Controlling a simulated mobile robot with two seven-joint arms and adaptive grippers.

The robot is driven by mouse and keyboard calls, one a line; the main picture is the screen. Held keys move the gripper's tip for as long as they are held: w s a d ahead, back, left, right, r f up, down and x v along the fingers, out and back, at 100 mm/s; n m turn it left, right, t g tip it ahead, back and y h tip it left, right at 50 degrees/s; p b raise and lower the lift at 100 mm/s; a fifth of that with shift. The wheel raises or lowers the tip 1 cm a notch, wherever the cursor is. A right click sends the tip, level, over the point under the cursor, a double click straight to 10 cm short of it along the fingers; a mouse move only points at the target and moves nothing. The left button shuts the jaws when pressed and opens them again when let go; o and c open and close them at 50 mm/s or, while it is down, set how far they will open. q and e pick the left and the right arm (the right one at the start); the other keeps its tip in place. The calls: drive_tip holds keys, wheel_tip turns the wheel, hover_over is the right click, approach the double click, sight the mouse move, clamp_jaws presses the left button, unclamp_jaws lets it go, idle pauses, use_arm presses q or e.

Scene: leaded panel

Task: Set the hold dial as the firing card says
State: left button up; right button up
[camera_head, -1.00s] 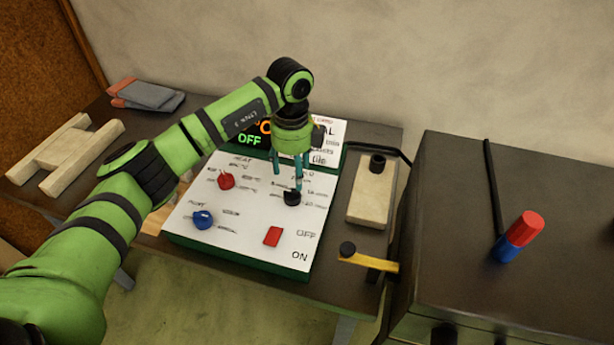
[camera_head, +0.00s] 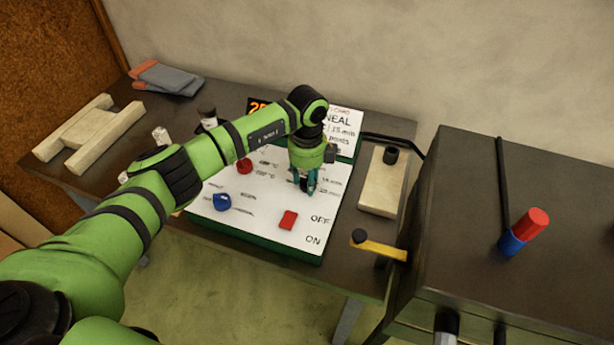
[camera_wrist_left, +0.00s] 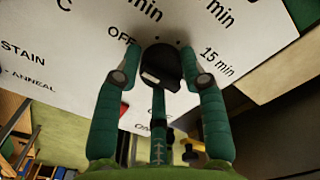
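The black hold dial (camera_wrist_left: 160,65) stands on the white face of the control panel (camera_head: 258,232). My left gripper (camera_head: 305,187) is down over it in the head view and mostly covers it. In the left wrist view the two fingers (camera_wrist_left: 163,80) are apart, one on each side of the dial, with a gap on the right. Marks reading OFF and 15 min (camera_wrist_left: 216,62) lie around the dial. The firing card (camera_head: 345,122) behind the panel is partly hidden by my arm; "NEAL", "15 min" and "points" can be read. My right gripper is not in view.
The panel also has a red knob (camera_head: 244,166), a blue knob (camera_head: 222,202) and a red switch (camera_head: 288,220). An orange display (camera_head: 259,106) is partly covered.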

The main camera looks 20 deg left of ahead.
use_arm(q)
drive_tip(key=shift+w, duration=0.1)
drive_tip(key=shift+a, duration=0.1)
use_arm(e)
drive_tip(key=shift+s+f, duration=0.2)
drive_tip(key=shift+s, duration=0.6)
